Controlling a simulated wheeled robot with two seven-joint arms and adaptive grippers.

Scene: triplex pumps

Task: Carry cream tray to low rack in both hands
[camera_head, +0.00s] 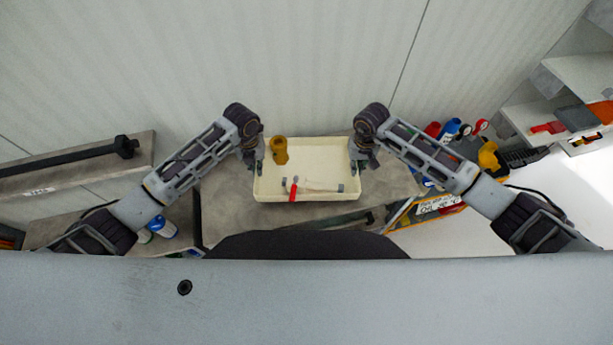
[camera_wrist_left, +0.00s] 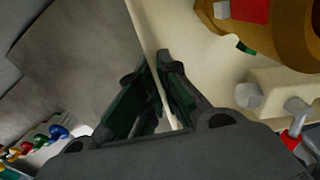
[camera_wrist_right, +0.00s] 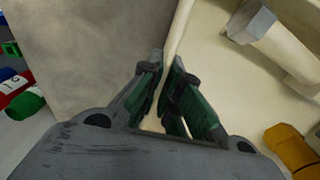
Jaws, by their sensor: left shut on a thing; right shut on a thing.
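The cream tray (camera_head: 310,194) is in the middle of the head view, in front of my body and above a grey surface. It holds a brass-coloured fitting (camera_head: 279,150) at its back left and a red-handled tool (camera_head: 293,189) beside a pale cylindrical part (camera_head: 322,186). My left gripper (camera_head: 257,160) is shut on the tray's left wall; the wall also shows between its fingers in the left wrist view (camera_wrist_left: 160,88). My right gripper (camera_head: 364,158) is shut on the tray's right wall, seen between its fingers in the right wrist view (camera_wrist_right: 168,75). Whether the tray touches the surface is unclear.
A grey worktop or shelf (camera_head: 222,205) lies below the tray. A shelf with a black bar (camera_head: 70,158) is at left. Blue-capped bottles (camera_head: 162,227) stand low left. Coloured bottles (camera_head: 449,130) and a labelled orange container (camera_head: 437,204) are at right. A pale panelled wall is behind.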

